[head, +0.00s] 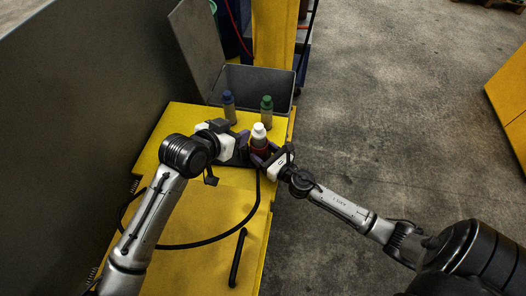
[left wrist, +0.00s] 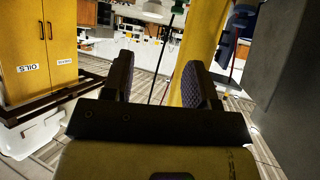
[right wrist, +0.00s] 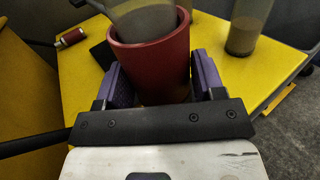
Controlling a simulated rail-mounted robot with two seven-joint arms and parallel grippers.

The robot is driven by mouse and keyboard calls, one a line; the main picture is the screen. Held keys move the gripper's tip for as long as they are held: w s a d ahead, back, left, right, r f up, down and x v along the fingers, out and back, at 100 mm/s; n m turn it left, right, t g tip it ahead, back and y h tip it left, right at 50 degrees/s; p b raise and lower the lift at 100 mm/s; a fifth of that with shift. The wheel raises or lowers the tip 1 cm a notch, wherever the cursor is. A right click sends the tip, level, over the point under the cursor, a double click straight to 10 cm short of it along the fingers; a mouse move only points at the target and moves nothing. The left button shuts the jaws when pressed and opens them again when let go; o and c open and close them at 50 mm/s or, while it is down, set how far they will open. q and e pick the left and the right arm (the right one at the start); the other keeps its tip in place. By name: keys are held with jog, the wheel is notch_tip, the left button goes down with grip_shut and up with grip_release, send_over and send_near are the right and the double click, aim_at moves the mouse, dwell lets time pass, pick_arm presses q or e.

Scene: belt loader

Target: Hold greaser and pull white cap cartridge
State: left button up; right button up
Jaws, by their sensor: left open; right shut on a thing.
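The white cap cartridge (head: 259,130) stands upright in the red greaser (head: 259,148) on the yellow table. In the right wrist view, the greaser's red cup (right wrist: 150,60) sits between my right fingers, with the grey cartridge body (right wrist: 145,18) inside; its cap is out of that view. My right gripper (head: 265,156) is shut on the greaser from the right. My left gripper (head: 243,146) is open just left of the cartridge. In the left wrist view, nothing is between the fingers of my left gripper (left wrist: 160,78).
A blue-capped bottle (head: 228,108) and a green-capped bottle (head: 266,111) stand behind the greaser. A grey open bin (head: 280,106) is behind them. A black hose (head: 215,240) curves across the yellow table (head: 205,215). A black rod (head: 237,258) lies near the front.

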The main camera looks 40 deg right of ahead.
aim_at(256, 129)
pick_arm(q)
jog(key=shift+m+y, duration=0.3)
jog(key=shift+m, duration=0.1)
jog(key=shift+s+f+x, duration=0.15)
jog(key=shift+s+x, duration=0.05)
jog(key=shift+x, duration=1.5)
jog(key=shift+s+f+x, duration=0.15)
jog(key=shift+s+x, duration=0.1)
jog(key=shift+x, duration=1.5)
jog(key=shift+s+f+x, duration=0.1)
jog(key=shift+s+x, duration=0.1)
jog(key=shift+x, duration=1.5)
jog(key=shift+a, duration=0.15)
jog(key=c, duration=0.8)
jog(key=shift+c, duration=0.2)
jog(key=shift+r, duration=0.7)
jog(key=shift+r, duration=3.85)
pick_arm(e)
jog(key=shift+s+f, duration=0.1)
